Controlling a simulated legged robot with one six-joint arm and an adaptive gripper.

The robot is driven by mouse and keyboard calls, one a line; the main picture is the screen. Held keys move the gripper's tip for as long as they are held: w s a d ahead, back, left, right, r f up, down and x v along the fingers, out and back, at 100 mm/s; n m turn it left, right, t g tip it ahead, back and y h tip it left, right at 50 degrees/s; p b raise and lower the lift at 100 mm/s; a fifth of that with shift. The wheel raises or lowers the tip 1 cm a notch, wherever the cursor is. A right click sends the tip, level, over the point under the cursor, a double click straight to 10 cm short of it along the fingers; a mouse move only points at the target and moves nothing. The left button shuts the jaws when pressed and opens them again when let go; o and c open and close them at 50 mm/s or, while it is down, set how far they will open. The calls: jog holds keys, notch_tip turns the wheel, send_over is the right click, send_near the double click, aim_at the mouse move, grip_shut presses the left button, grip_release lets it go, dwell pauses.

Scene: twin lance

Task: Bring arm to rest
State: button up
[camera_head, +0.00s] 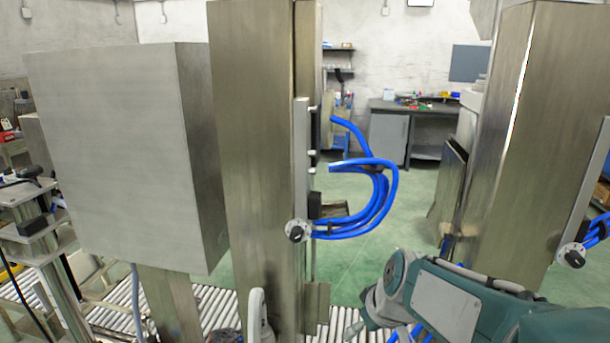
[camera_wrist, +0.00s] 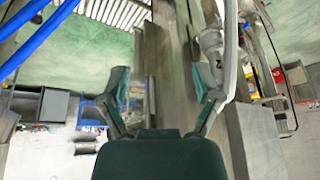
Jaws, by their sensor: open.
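My gripper (camera_wrist: 161,82) is open in the wrist view, its two teal fingers spread apart with nothing held between them. The wrist picture appears upside down, with green floor and rollers at the top. My teal and grey arm (camera_head: 450,300) reaches in from the lower right of the head view, low in front of the steel columns. Its far end is at the bottom centre right, where the fingertips are hard to make out.
A steel column (camera_head: 250,150) stands at centre, with blue hoses (camera_head: 385,190) looping off its right side. Another column (camera_head: 520,140) stands right. A big grey box (camera_head: 125,160) is at left, above a roller conveyor (camera_head: 215,305). Green floor (camera_head: 410,215) lies open between the columns.

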jog(key=s+d+r+m+h, duration=0.1)
jog(key=s+d+r+m, duration=0.1)
jog(key=s, duration=0.6)
jog(key=s+d+r+m+t+h, duration=0.1)
jog(key=s+d+r+m, duration=0.1)
jog(key=s, duration=0.6)
jog(key=shift+s+d+r+m, duration=0.15)
jog(key=shift+d+r+m, duration=0.15)
jog(key=shift+m, duration=0.4)
jog(key=shift+a, duration=0.1)
